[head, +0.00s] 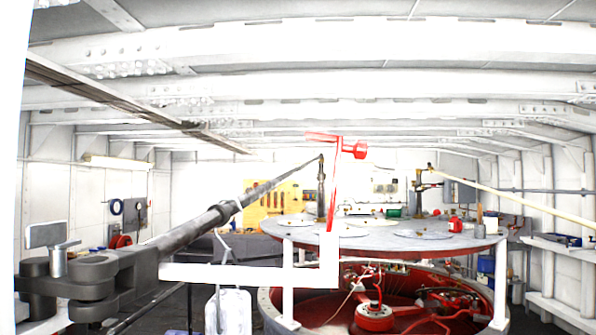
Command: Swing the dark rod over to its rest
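A long dark rod (258,192) slants from a heavy dark fork-shaped joint at the lower left up to the middle of the picture. A thicker collar sits partway along it. Its far tip meets or overlaps a short upright dark post (321,188) above the round table. I cannot tell whether they touch. A second upright post (420,190) stands on the right of the table, where a pale rod (510,200) ends. I cannot tell which thing is the rest. I cannot make out my gripper's fingers anywhere, and nothing visibly grasps the dark rod.
A round grey-topped table (400,236) stands over a red round machine (375,315). A white bar (225,275) and an upright red lever (333,190) stand before it. Shelves (560,245) line the right wall. White beams (300,85) cross overhead, with open air below them.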

